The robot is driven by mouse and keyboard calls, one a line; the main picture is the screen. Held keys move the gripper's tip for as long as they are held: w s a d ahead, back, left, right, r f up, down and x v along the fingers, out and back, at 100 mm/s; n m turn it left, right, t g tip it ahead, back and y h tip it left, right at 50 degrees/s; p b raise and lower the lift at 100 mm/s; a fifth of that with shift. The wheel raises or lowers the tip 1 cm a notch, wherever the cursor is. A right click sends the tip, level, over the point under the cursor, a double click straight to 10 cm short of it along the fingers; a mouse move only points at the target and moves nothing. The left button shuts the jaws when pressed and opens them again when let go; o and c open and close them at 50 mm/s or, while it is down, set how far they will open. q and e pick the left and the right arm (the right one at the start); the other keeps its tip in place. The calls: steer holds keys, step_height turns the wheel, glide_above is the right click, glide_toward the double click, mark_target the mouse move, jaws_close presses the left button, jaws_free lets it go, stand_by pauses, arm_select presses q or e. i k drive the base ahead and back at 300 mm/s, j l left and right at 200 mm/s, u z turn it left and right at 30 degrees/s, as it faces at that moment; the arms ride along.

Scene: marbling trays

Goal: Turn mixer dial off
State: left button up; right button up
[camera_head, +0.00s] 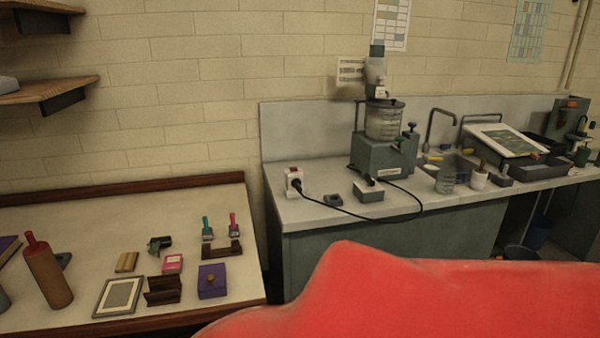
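The mixer (379,155) stands on the grey counter at the back right, with a clear beaker (385,119) in it and a motor head (375,70) above. In front of its base is a small grey box (369,195) with a dark knob-like part (370,180) on top. I cannot tell whether this is the dial, or its setting. A black cord (345,211) runs along the counter to a plug in a white socket block (293,181) with a red top. Neither of my grippers is in view.
A large red shape (420,300) covers the lower right; I cannot tell what it is. The counter (310,212) holds a small dark block (333,200), a beaker (446,180) and a sink tap (441,125). A lower table (60,215) at left holds several tools.

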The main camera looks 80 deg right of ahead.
mark_target(370, 181)
steer(key=z, duration=3.15)
steer(key=i+l+u, duration=0.15)
steer(key=i+l, duration=0.2)
steer(key=i+l+u, duration=0.15)
steer(key=i+l, duration=0.2)
steer(key=i+l+u, duration=0.15)
steer(key=i+l, duration=0.2)
steer(key=i+l+u, duration=0.15)
steer(key=i+l, duration=0.15)
steer(key=l, duration=0.2)
steer(key=i+l+u, duration=0.15)
steer(key=l, duration=0.35)
steer(key=i+j, duration=0.05)
steer(key=i, duration=0.05)
